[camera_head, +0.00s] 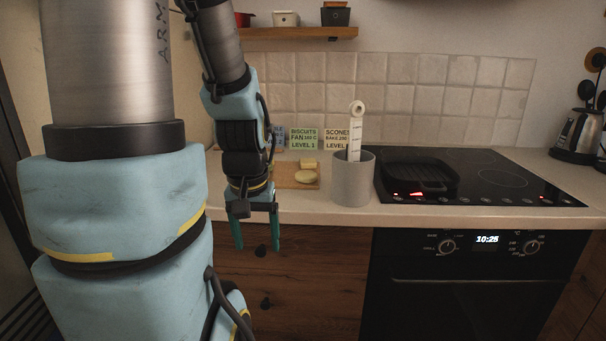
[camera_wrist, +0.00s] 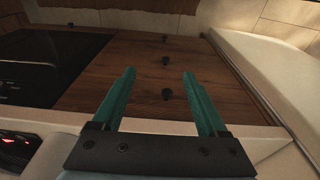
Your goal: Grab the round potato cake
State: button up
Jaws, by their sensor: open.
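A round, flat, pale yellow cake (camera_head: 306,176), which looks like the potato cake, lies on a wooden board (camera_head: 284,180) on the counter. A small pale yellow block (camera_head: 309,163) sits just behind it on the board. My gripper (camera_head: 257,247) points down in front of the counter edge, left of the cake and lower than it. Its two green fingers are apart with nothing between them. In the wrist view my gripper (camera_wrist: 159,72) is also open and empty, over the wooden drawer fronts (camera_wrist: 150,75). The cake does not show in the wrist view.
A grey cylindrical container (camera_head: 352,182) holding a white upright tool (camera_head: 355,130) stands right of the board. A black grill pan (camera_head: 422,180) sits on the hob (camera_head: 500,175). Label cards (camera_head: 304,138) stand behind the board. The counter edge (camera_head: 320,213) lies between my fingers and the board.

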aim_at(303, 176)
jog(key=l+u, duration=0.15)
jog(key=u, duration=0.3)
jog(key=k+l+u, duration=0.1)
jog(key=u, duration=0.35)
jog(key=k+l+u, duration=0.1)
jog(key=u, duration=0.4)
jog(key=k+l+u, duration=0.1)
jog(key=u, duration=0.35)
jog(key=k+l+u, duration=0.2)
jog(key=k, duration=0.35)
jog(key=k+l+u, duration=0.25)
jog(key=k, duration=0.3)
jog(key=i+j, duration=0.05)
jog(key=j, duration=0.05)
